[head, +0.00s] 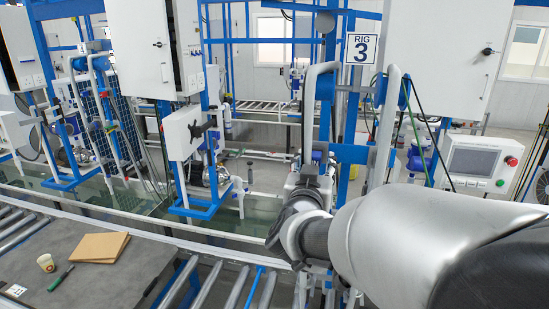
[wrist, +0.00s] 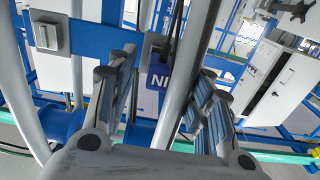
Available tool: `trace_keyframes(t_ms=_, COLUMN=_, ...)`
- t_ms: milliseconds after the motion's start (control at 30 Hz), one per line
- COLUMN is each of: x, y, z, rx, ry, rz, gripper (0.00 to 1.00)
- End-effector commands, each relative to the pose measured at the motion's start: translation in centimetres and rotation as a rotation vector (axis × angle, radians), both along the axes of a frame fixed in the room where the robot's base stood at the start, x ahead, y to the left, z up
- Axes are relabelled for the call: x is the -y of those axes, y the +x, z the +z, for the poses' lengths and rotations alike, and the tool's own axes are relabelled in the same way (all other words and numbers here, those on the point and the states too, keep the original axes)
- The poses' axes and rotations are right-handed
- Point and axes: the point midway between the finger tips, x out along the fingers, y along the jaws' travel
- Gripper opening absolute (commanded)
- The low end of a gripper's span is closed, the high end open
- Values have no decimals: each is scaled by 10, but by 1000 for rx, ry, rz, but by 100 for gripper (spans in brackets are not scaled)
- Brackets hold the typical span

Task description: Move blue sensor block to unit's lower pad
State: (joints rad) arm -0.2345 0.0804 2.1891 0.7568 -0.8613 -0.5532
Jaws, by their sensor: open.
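My gripper (wrist: 165,80) is open and points at a station's blue frame. In the wrist view its fingers stand apart with a grey pipe (wrist: 190,70) running through the gap; I cannot tell whether they touch it. A dark blue piece with white letters "NI" (wrist: 158,80) shows between the fingers, before a grey plate (wrist: 151,48); I cannot tell whether it is the blue sensor block or a label. A grey square block (wrist: 47,35) sits on the blue bar at upper left. In the head view my gripper (head: 313,180) is at the RIG 3 station, partly hidden by my arm. The lower pad cannot be made out.
Bent grey pipes (head: 391,120) rise close around my gripper. A sign "RIG 3" (head: 361,48) hangs above. A touch panel with a red button (head: 473,165) stands to the right.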

Motion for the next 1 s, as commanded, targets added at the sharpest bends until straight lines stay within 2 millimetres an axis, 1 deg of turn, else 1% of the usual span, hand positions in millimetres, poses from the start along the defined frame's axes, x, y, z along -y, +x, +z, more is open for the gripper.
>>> trace_keyframes(t_ms=33, x=3, y=6, z=-1, rx=0, ry=-1, rz=-2, gripper=47)
trace_keyframes(t_ms=100, x=5, y=13, z=-1, rx=-1, ry=0, rz=-2, gripper=47)
trace_keyframes(t_ms=300, x=8, y=23, z=0, rx=0, ry=0, rz=0, gripper=47)
trace_keyframes(t_ms=1000, x=8, y=24, z=0, rx=0, ry=1, rz=0, gripper=47)
